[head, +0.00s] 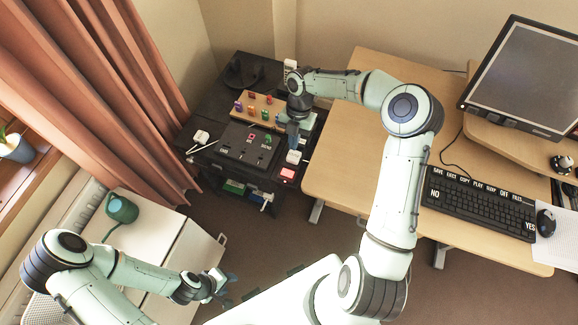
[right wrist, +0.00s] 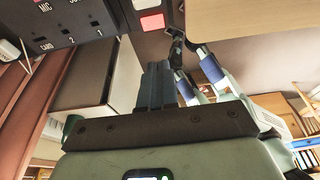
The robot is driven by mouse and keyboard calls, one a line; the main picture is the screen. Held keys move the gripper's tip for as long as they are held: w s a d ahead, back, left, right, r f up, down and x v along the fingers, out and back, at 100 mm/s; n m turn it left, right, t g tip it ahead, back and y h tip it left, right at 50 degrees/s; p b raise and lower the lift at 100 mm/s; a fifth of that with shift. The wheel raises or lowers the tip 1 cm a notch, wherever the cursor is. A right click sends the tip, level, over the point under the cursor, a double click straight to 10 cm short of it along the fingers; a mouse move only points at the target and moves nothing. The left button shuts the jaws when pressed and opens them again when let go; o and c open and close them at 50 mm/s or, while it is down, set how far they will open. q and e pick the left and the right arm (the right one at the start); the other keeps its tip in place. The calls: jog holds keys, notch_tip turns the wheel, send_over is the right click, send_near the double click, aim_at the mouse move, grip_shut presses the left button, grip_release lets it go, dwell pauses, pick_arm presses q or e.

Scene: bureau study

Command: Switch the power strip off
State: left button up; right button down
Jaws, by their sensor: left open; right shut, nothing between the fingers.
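I cannot pick out the power strip for certain. A small red block (head: 287,174), possibly a switch, lies at the right front corner of the dark cabinet top, with a white block (head: 293,157) just behind it. Both also show at the top of the right wrist view, the red one (right wrist: 152,22) below the white one (right wrist: 147,4). My right gripper (head: 293,142) is shut and empty, pointing down beside the white block; contact cannot be told. Its arm hides part of the cabinet's right side. My left gripper (head: 226,287) is open and empty, low over the floor.
A black panel (head: 232,150) with labels and a wooden board (head: 240,104) with several coloured pieces occupy the cabinet top. A wooden desk (head: 345,170) with a keyboard (head: 475,205) and a monitor (head: 525,75) stands close on the right. A green watering can (head: 122,209) is at left.

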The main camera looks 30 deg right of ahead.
dwell(0.4)
send_near(289, 175)
jog(key=x, duration=0.5)
jog(key=shift+s+a+f+b, duration=0.2)
jog(key=shift+f+b, duration=0.1)
jog(key=shift+f, duration=0.4)
pick_arm(q)
jog(key=shift+s+f, duration=0.3)
